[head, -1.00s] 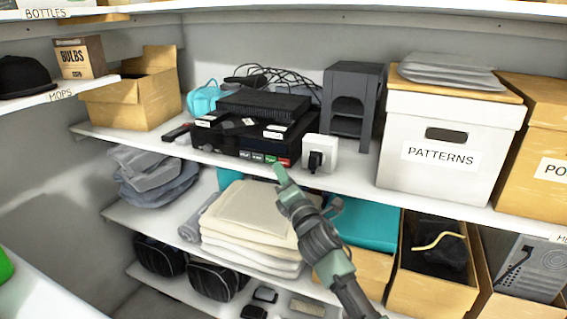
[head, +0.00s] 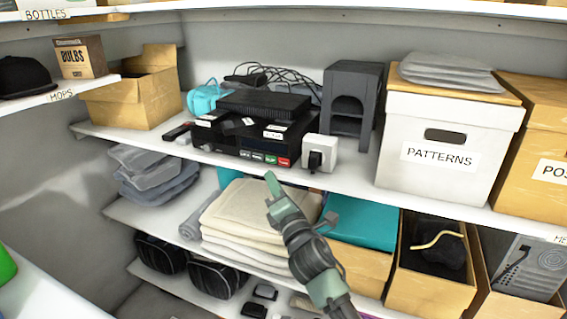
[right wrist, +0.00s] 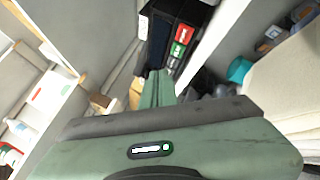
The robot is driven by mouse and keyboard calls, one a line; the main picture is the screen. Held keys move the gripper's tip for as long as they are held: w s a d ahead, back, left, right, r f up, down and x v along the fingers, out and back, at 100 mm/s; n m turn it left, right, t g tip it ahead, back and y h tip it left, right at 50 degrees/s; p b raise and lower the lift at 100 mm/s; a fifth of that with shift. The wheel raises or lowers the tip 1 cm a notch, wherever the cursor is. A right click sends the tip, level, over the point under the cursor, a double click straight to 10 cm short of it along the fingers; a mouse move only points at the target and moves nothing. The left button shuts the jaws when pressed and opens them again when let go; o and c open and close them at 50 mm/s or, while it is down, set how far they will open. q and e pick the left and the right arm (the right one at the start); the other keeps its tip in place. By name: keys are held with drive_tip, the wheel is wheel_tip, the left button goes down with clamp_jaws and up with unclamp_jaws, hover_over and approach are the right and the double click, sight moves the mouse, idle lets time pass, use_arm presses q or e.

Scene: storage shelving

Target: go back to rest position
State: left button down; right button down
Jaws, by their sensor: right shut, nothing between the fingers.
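My right gripper (head: 272,184) is green and grey and comes in from the bottom of the head view. Its fingertips are together with nothing between them. It hangs in front of the cream folded towels (head: 250,207), just below the front edge of the middle shelf (head: 340,180). In the right wrist view the shut fingers (right wrist: 158,85) point towards the black device with red and green labels. My left gripper is in neither view.
The middle shelf holds a black device (head: 258,152), a white plug adapter (head: 318,153), a grey stand (head: 350,100) and the PATTERNS box (head: 400,125). An open cardboard box (head: 130,105) stands at left. Below are grey folded cloths (head: 155,175) and open bins (head: 430,290).

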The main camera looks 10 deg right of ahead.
idle(0.3)
